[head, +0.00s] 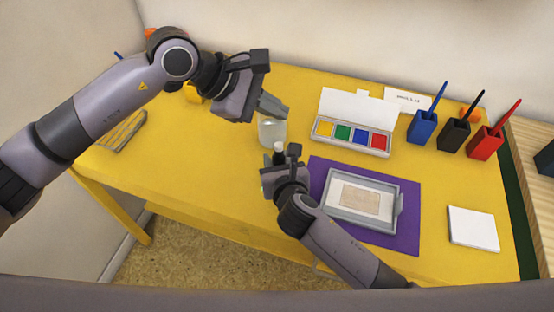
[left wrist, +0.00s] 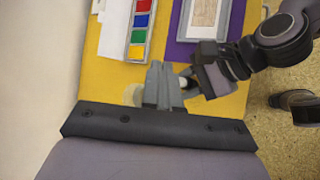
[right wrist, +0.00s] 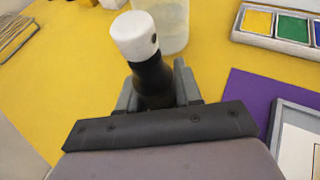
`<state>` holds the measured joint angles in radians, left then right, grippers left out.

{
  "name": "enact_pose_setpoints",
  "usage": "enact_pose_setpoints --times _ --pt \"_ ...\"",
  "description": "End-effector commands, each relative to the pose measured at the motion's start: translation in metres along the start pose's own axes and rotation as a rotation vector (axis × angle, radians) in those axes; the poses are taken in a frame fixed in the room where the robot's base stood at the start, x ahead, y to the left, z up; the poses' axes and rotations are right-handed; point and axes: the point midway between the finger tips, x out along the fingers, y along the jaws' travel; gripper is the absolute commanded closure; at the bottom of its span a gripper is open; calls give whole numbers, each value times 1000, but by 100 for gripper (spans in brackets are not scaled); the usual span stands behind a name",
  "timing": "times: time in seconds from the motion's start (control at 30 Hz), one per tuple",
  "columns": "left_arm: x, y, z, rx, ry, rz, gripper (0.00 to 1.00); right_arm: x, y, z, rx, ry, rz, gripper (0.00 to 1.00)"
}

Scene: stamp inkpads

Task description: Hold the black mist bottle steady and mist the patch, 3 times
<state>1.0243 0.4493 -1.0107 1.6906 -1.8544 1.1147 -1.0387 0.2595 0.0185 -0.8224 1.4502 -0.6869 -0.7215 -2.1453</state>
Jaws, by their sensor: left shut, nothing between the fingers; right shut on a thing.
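The black mist bottle (right wrist: 153,78) with a white top stands between the fingers of my right gripper (right wrist: 158,92), which is shut on it. In the head view the bottle's white top (head: 279,148) shows above my right gripper, and the gripper hides most of its body. My left gripper (head: 277,106) is shut and empty, above and behind the bottle, apart from it. Its closed fingers also show in the left wrist view (left wrist: 162,85). The beige patch (head: 361,200) lies in a grey tray (head: 396,210) on a purple mat (head: 321,172), right of the bottle.
A translucent cup (head: 272,132) stands just behind the bottle, under my left gripper. An open inkpad set (head: 350,136) lies behind the mat. Blue (head: 422,127), black (head: 454,134) and red (head: 485,143) holders stand at the right. A white pad (head: 472,228) lies front right.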

Motion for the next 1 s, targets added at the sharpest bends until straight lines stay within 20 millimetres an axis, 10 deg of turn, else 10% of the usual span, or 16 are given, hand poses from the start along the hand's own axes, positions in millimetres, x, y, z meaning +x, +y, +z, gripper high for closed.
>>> enact_pose_setpoints --times 0.57,1.0 --pt "-18 13 14 -1 -2 -1 100 0 0 0 0 1 0 96" --pt "18 -13 -13 -4 -1 -2 100 0 0 0 0 1 0 96"
